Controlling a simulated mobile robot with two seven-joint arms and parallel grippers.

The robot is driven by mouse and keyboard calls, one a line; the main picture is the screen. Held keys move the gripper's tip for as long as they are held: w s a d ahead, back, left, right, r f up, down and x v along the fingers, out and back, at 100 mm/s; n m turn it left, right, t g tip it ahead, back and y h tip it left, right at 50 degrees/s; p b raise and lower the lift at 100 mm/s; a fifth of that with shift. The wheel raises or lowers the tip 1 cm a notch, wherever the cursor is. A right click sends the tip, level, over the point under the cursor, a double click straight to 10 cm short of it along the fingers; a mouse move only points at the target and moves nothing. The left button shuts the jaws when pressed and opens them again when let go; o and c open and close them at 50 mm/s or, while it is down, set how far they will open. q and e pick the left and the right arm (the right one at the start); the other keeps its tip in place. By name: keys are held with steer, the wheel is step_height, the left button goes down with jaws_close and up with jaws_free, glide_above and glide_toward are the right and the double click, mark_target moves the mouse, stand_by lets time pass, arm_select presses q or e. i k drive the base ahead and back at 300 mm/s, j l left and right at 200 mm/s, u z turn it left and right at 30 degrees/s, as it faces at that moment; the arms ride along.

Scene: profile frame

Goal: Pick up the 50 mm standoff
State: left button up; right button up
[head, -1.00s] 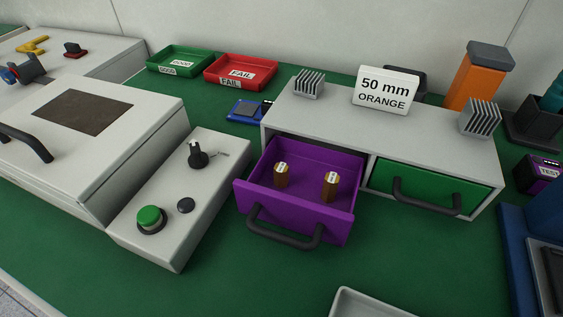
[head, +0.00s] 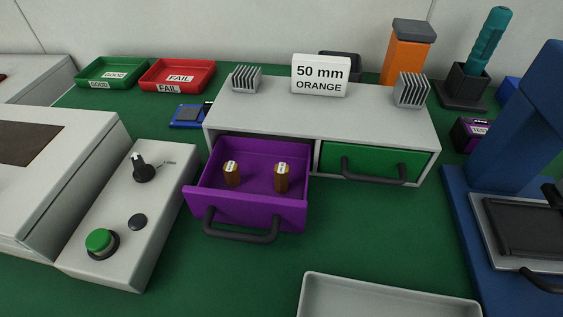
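Two brass-brown standoffs with pale labels on top stand upright in the open purple drawer (head: 210,208). The left standoff (head: 232,175) looks a little shorter than the right standoff (head: 281,179). The labels are too small to read. A white sign (head: 320,75) reading "50 mm ORANGE" stands on top of the grey cabinet (head: 275,108). Neither of my grippers is in view.
The green drawer (head: 332,164) beside the purple one is shut. Heatsinks (head: 413,90) stand on the cabinet. A control box (head: 128,215) is at left, a pale tray (head: 390,296) at front, a blue machine (head: 490,215) at right. Green table (head: 365,235) between is clear.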

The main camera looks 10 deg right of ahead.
mark_target(280, 170)
steer(key=z, duration=1.15)
steer(key=k+z, duration=0.15)
steer(key=z, duration=0.25)
steer(key=k+l, duration=0.1)
steer(key=k, duration=0.95)
